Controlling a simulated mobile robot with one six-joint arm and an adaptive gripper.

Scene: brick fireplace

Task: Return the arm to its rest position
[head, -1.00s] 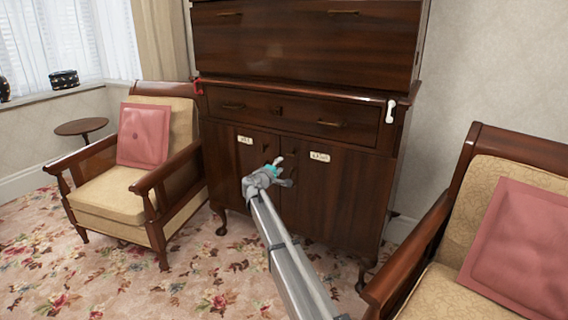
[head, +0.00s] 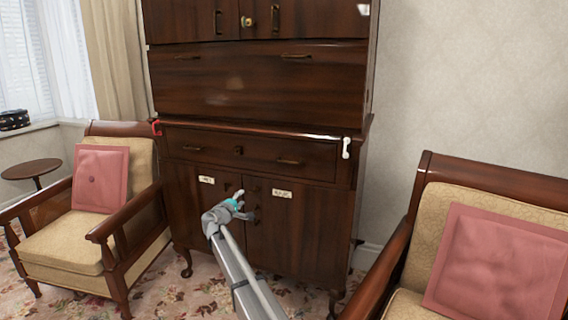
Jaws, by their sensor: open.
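My gripper (head: 247,204) is at the end of my arm, which reaches up from the bottom of the head view. It is open and no object shows in it. It appears in front of the lower doors of the dark wooden cabinet (head: 300,232), near where the two doors meet. I cannot tell how far it is from the doors. Both lower doors and the drawer (head: 265,153) above them look shut.
An armchair (head: 62,245) with a pink cushion (head: 101,179) stands left. Another armchair (head: 500,178) with a pink cushion (head: 500,265) stands close at right. A small round table (head: 32,169) is at far left. Patterned carpet (head: 200,292) shows in front of the cabinet.

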